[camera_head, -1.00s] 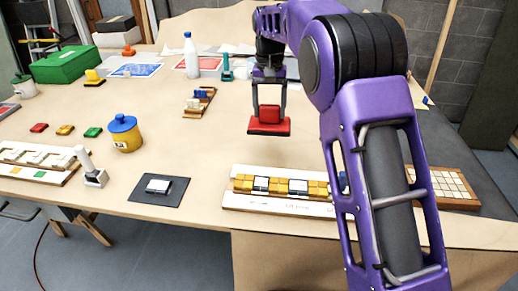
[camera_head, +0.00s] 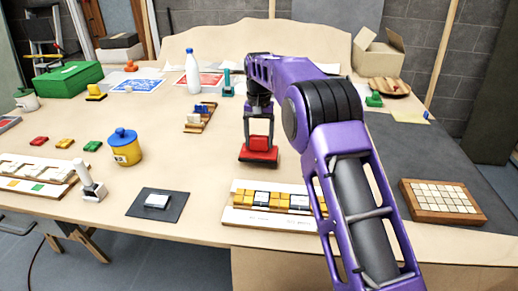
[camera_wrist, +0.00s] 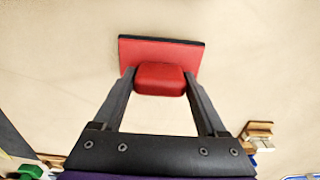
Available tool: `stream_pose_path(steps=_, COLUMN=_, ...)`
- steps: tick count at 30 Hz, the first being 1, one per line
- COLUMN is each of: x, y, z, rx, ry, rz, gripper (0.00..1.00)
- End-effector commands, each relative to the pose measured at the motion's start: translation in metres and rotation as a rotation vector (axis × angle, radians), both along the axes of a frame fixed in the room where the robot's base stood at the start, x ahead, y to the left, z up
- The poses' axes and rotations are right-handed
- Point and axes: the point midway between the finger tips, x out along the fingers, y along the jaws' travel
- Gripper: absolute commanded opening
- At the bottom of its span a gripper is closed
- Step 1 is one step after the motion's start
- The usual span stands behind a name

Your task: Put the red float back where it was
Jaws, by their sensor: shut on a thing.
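The red float (camera_head: 260,143) is a red block on a wider red plate with a dark underside. My gripper (camera_head: 258,136) is shut on its block and holds it over the middle of the table. In the wrist view my gripper (camera_wrist: 160,78) has a finger on each side of the float's red block (camera_wrist: 160,80), with the plate beyond it. I cannot tell whether the plate touches the table.
A panel with yellow and white tiles (camera_head: 268,222) lies in front. A blue-lidded yellow jar (camera_head: 125,150) and a white bottle (camera_head: 192,72) stand to the left. A yellow float (camera_head: 96,92) and a green float (camera_head: 374,100) sit farther back. Table around the red float is bare.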

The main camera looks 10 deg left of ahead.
Motion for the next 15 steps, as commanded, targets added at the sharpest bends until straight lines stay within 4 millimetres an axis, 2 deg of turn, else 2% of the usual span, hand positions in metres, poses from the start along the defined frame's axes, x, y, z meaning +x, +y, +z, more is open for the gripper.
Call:
stream_pose_path(steps=3, x=-0.001, y=0.0, z=-0.02, rx=-0.001, ry=0.003, rz=0.0, gripper=0.3)
stream_pose_path(steps=6, x=0.0, y=0.0, z=-0.029, rx=0.0, ry=0.0, rz=0.0, gripper=0.3)
stream_pose_path(steps=15, x=0.0, y=0.0, z=-0.03, rx=0.0, ry=0.001, rz=0.0, gripper=0.3)
